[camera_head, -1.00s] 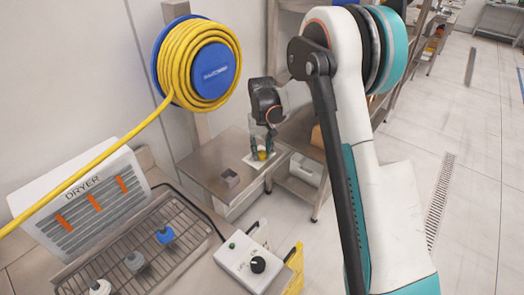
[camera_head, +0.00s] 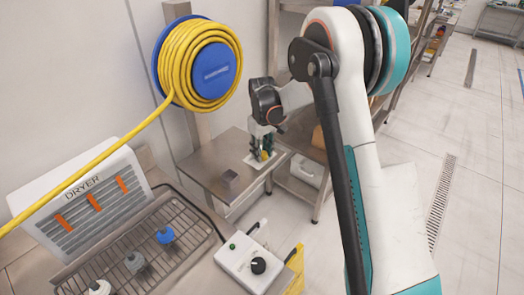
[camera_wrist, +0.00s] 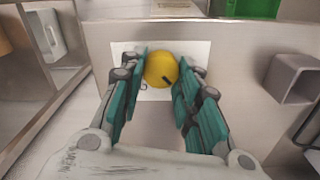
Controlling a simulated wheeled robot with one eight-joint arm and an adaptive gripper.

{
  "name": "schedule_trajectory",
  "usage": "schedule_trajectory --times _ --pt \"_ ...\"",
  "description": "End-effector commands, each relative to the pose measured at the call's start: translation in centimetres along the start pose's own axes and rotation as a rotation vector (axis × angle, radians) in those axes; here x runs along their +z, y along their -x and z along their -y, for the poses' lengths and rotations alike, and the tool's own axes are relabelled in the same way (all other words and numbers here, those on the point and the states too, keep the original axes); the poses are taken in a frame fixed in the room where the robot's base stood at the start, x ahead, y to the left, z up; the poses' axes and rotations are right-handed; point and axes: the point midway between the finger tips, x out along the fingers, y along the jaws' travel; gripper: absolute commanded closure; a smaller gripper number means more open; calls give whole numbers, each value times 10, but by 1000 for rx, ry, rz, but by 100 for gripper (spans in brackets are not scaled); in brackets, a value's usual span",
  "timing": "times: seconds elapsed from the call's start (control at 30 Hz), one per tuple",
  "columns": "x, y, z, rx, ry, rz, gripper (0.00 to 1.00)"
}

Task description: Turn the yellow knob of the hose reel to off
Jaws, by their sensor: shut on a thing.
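The yellow knob (camera_wrist: 160,68) is round with a dark pointer mark, and sits on a white plate (camera_wrist: 202,50) fixed to the metal bench. In the wrist view the mark points toward the lower right. My gripper (camera_wrist: 163,76) is shut on the knob, with one teal finger on each side of it. In the head view my gripper (camera_head: 262,147) reaches down to the plate, and the fingers partly hide the knob. The labels on the plate are too small to read. The hose reel (camera_head: 216,72), blue with yellow hose, hangs on a post above.
A dryer (camera_head: 85,195), a wire rack (camera_head: 140,245) and a control box with a black knob (camera_head: 254,264) are nearer.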

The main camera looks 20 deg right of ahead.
Motion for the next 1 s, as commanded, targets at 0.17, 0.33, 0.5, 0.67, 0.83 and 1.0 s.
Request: schedule_trajectory --times 0.17,0.33,0.5,0.67,0.83,1.0 --pt "-1 1 0 1 0 -2 94" --pt "-1 1 0 1 0 -2 52" --pt "0 0 0 0 -1 -1 49" --pt "0 1 0 0 -1 -1 49" --pt "0 12 0 0 -1 -1 49" --pt "0 43 0 0 -1 -1 49"
